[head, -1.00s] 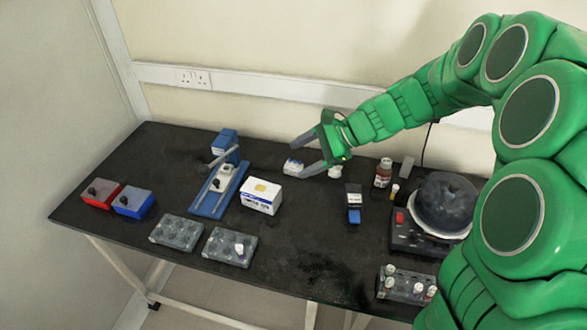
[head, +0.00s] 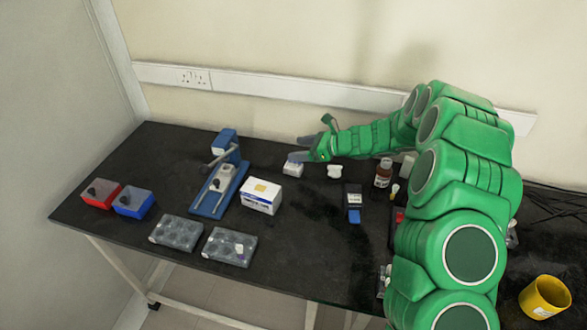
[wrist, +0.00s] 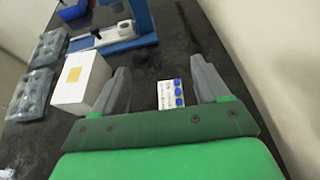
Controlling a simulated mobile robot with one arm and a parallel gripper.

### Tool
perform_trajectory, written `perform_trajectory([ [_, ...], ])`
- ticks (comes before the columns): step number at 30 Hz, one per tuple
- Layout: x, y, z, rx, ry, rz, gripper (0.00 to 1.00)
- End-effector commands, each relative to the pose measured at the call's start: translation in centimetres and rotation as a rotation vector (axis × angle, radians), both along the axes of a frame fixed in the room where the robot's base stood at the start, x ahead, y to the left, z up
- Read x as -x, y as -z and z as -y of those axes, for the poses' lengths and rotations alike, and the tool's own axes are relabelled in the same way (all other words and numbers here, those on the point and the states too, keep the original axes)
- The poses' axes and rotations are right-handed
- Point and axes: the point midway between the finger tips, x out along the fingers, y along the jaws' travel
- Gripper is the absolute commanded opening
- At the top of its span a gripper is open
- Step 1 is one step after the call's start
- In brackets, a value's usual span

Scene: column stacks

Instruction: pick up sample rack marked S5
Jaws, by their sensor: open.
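Two grey sample racks stand side by side at the table's front left: a left rack (head: 176,233) and a right rack (head: 230,246). No S5 mark is legible on either. In the wrist view they show at the left edge, one farther (wrist: 48,46) and one nearer (wrist: 30,95). A third rack at the right front is almost wholly hidden behind my arm. My gripper (head: 299,149) is open and empty over the back middle of the table, well behind and right of the two racks. Its two fingers (wrist: 160,70) are spread apart.
A small white block with blue caps (wrist: 170,95) lies below the gripper. A white box (head: 261,197), a blue stand (head: 219,190), red (head: 100,194) and blue (head: 133,203) boxes, and a brown bottle (head: 383,173) stand around. A yellow mug (head: 545,298) is at right. The front middle is clear.

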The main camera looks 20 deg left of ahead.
Motion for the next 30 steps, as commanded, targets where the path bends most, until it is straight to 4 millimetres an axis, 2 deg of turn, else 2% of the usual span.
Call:
perform_trajectory([
  [8,-0.6,1.5,0.0,-0.005,0.021,-0.018,0.74],
  [15,-0.6,3.7,0.0,-0.006,0.02,-0.016,0.74],
  [23,-0.5,4.8,0.0,-0.005,0.019,-0.017,0.74],
  [30,-0.5,7.4,0.0,-0.005,0.019,-0.019,0.74],
])
